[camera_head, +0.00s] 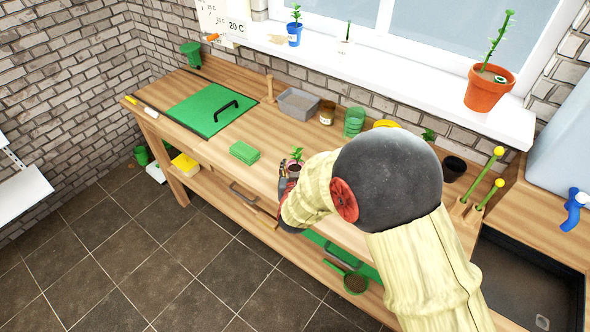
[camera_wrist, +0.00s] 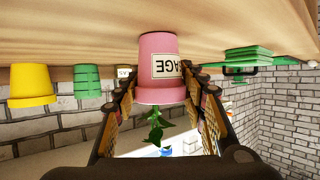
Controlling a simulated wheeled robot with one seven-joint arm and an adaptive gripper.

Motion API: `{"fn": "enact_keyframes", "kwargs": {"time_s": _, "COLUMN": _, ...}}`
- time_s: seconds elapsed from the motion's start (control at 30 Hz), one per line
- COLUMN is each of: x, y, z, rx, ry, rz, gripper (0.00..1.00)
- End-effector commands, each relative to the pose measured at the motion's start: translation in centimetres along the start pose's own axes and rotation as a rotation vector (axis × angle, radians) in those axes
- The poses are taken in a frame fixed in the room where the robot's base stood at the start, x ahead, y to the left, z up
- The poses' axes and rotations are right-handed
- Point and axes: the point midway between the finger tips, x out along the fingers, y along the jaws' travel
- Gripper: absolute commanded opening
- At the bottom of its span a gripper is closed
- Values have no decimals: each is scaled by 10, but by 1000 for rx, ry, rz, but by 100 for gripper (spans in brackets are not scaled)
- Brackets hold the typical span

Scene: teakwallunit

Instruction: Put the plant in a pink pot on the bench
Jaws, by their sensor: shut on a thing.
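The pink pot (camera_wrist: 150,45) with a "SAGE" label is upside down in the wrist view, between the two fingers of my gripper (camera_wrist: 161,82). My gripper is shut on it. Its green plant (camera_wrist: 156,135) hangs toward the bottom of that picture. In the head view the plant (camera_head: 297,154) shows just above my gripper (camera_head: 288,180), near the front edge of the wooden bench (camera_head: 225,153). The pot's base is at or close to the bench top; I cannot tell if it touches. My arm hides part of the bench.
A sink (camera_head: 535,280) is at right.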

Motion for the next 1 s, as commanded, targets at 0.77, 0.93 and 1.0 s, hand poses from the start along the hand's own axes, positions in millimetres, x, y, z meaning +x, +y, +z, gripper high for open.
{"fn": "enact_keyframes", "kwargs": {"time_s": 0.77, "x": 1, "y": 0, "z": 2, "rx": 0, "ry": 0, "rz": 0, "gripper": 60}}
{"fn": "enact_keyframes", "kwargs": {"time_s": 0.93, "x": -4, "y": 0, "z": -2, "rx": 0, "ry": 0, "rz": -1, "gripper": 60}}
{"fn": "enact_keyframes", "kwargs": {"time_s": 1.0, "x": -14, "y": -1, "z": -2, "rx": -1, "ry": 0, "rz": -3, "gripper": 60}}
